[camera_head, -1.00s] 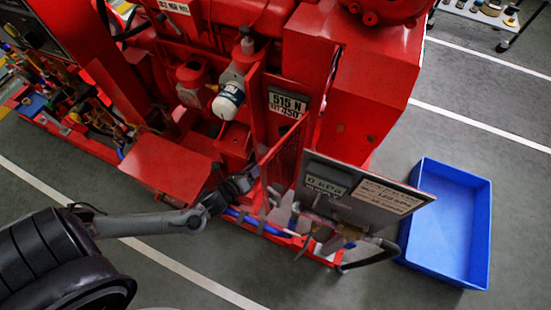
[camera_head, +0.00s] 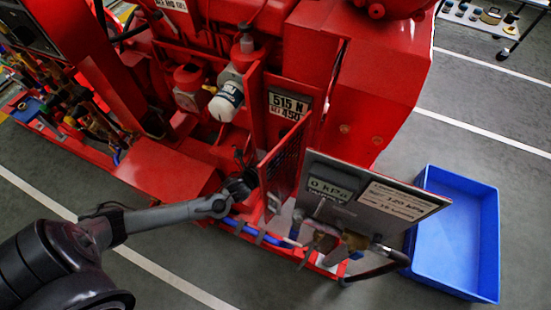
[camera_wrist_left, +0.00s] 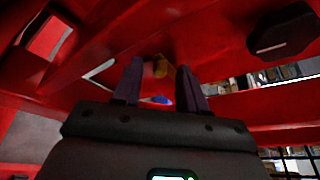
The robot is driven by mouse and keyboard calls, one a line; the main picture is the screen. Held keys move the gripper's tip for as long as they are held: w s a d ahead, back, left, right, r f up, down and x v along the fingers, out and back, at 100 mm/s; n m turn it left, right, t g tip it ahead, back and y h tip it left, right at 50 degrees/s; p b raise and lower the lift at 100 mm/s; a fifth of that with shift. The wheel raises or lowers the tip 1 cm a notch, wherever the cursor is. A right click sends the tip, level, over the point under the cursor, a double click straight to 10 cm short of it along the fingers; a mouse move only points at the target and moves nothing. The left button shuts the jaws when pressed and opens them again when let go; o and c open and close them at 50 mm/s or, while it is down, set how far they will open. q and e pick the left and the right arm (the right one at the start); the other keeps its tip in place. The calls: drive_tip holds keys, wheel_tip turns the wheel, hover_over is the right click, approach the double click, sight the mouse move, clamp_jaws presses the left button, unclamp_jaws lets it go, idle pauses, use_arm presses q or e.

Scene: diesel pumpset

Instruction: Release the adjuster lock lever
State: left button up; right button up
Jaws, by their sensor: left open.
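My left arm reaches from the left to the red pumpset (camera_head: 160,170). In the head view my left gripper (camera_head: 243,166) is small and dark, beside the open red mesh door (camera_head: 281,165), and its fingers are hard to make out. In the left wrist view the left gripper (camera_wrist_left: 161,78) is open, with two dark fingers apart inside a red frame. A small blurred yellowish part (camera_wrist_left: 160,67) and a blue spot (camera_wrist_left: 158,100) show between the fingers. I cannot tell whether either belongs to the lock lever. No lever is clearly identifiable. My right gripper is not in view.
A black knob (camera_wrist_left: 281,35) sits on the red panel at upper right in the wrist view. A grey sign board (camera_head: 365,192) stands right of the mesh door, with a hose below it. A blue tray (camera_head: 456,230) lies on the floor at right. A white filter (camera_head: 226,102) is above the gripper.

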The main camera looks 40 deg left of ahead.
use_arm(q)
clamp_jaws()
idle(0.3)
